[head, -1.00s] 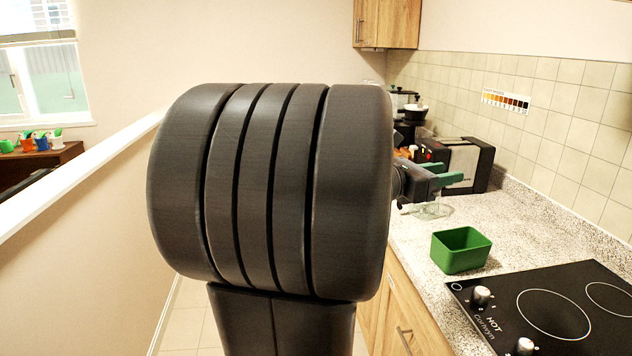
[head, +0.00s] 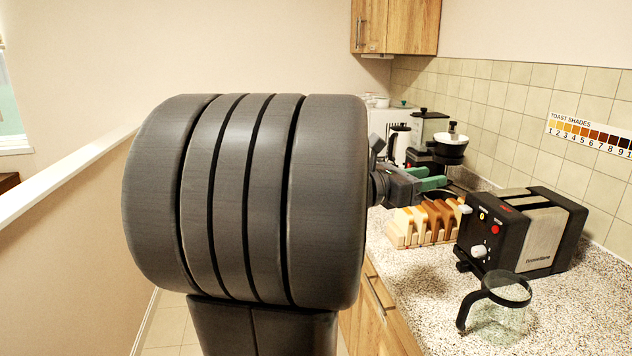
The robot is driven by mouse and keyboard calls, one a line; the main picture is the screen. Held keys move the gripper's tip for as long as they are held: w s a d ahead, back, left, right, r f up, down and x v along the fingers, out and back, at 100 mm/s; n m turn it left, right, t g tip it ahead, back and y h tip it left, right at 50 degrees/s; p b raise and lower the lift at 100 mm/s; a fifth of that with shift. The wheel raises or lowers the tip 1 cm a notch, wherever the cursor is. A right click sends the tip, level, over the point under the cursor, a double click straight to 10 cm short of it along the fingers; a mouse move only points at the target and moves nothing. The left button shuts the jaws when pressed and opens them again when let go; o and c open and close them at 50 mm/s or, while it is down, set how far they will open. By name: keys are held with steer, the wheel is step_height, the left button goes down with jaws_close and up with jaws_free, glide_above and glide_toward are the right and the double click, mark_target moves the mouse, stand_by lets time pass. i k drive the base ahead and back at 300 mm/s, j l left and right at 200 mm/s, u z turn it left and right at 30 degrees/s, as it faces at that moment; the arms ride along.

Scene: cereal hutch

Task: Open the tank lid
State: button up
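My gripper (head: 428,178) shows at the right of my large dark arm link. Its two green fingers look apart, with nothing seen between them. A white appliance (head: 378,124) is partly hidden behind my arm. I cannot tell which of these has the tank, and no tank lid is clearly seen.
A black and steel toaster (head: 525,232) stands on the speckled counter (head: 425,268), with a wooden rack of toast (head: 425,225) to its left. A glass jug with a black handle (head: 500,300) is at the front. A wall cupboard (head: 395,25) hangs above. A half wall (head: 65,180) runs along the left.

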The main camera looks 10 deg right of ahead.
mark_target(424, 115)
steer(key=i, duration=1.7)
steer(key=i+j+z, duration=0.1)
steer(key=i+z, duration=0.3)
steer(key=i, duration=0.2)
